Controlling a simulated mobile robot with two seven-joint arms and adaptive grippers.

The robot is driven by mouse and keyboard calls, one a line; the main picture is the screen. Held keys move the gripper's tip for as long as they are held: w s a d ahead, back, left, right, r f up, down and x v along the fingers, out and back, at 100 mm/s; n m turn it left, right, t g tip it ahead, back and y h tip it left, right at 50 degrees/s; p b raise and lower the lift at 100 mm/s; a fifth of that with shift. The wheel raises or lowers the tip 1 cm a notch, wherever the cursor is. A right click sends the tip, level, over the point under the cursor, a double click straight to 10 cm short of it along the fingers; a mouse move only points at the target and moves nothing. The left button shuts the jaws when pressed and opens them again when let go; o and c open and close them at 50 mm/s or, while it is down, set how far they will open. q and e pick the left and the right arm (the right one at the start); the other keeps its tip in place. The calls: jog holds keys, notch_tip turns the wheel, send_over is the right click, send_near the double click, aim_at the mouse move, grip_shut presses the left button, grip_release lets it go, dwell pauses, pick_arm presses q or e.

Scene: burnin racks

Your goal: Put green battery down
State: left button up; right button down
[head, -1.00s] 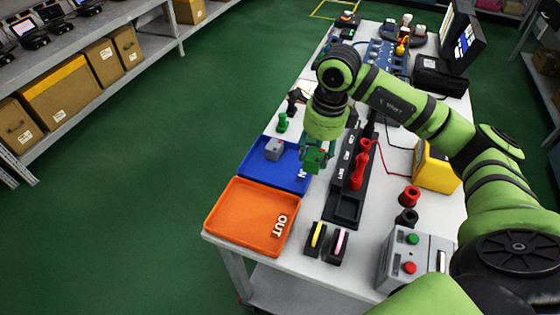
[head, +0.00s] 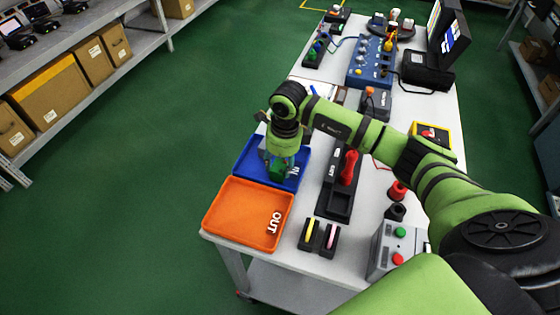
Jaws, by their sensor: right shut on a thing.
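My right gripper (head: 279,174) is shut on the green battery (head: 280,171) and holds it over the blue tray (head: 246,168). The hand and wrist point down and cover much of the tray's middle. Whether the battery touches the tray floor cannot be told from this view. The grey block seen earlier in the blue tray is mostly hidden by the hand. My left gripper is not in view.
The orange OUT tray (head: 226,216) is empty, in front of the blue tray. Yellow and pink items sit in black holders (head: 319,236). A grey button box (head: 393,251) is at the front right.

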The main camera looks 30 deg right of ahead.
aim_at(284, 167)
jog(key=shift+f, duration=0.1)
jog(key=c, duration=0.6)
grip_release()
jog(key=shift+c, duration=0.2)
notch_tip(284, 167, up, 12)
jog(key=b, duration=0.3)
jog(key=shift+s+d, duration=0.35)
jog(key=shift+s, duration=0.1)
